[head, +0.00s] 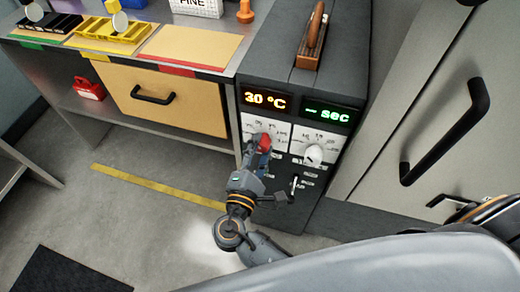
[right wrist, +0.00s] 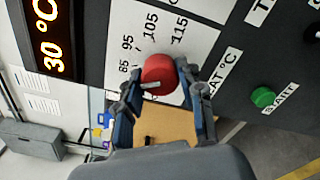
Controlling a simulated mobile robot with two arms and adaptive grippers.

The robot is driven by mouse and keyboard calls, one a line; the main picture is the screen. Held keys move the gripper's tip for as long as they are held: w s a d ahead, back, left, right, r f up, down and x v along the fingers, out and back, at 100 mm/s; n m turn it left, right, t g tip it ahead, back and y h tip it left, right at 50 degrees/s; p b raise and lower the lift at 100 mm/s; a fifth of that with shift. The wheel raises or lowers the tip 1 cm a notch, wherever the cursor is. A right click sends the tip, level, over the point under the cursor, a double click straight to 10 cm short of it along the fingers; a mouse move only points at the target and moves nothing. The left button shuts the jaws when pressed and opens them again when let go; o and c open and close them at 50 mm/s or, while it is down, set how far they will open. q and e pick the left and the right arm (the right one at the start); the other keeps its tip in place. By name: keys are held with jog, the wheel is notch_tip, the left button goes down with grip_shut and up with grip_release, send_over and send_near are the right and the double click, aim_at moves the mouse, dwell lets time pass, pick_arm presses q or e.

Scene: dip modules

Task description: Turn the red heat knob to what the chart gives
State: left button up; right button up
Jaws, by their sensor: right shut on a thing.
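The red heat knob (head: 264,142) is on the front of a dark grey machine (head: 262,190), and it shows close up in the right wrist view (right wrist: 158,73). My right gripper (head: 256,150) is shut on the knob, with one blue-grey finger at each side. A white scale around the knob is marked 85, 95, 105 and 115. The temperature display (head: 265,99) reads 30 °C in orange. My left gripper is not in view. No readable chart shows.
A white knob (head: 314,155) is right of the red one, below a green display (head: 327,113) reading "-- sec". A green start button (right wrist: 263,97) shows in the wrist view. A bench with coloured mats (head: 190,46) stands left; a cabinet with a black handle (head: 450,130) stands right.

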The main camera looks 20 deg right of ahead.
dwell(0.5)
jog(key=o, duration=1.2)
jog(key=shift+s, duration=0.1)
jog(key=v, duration=1.2)
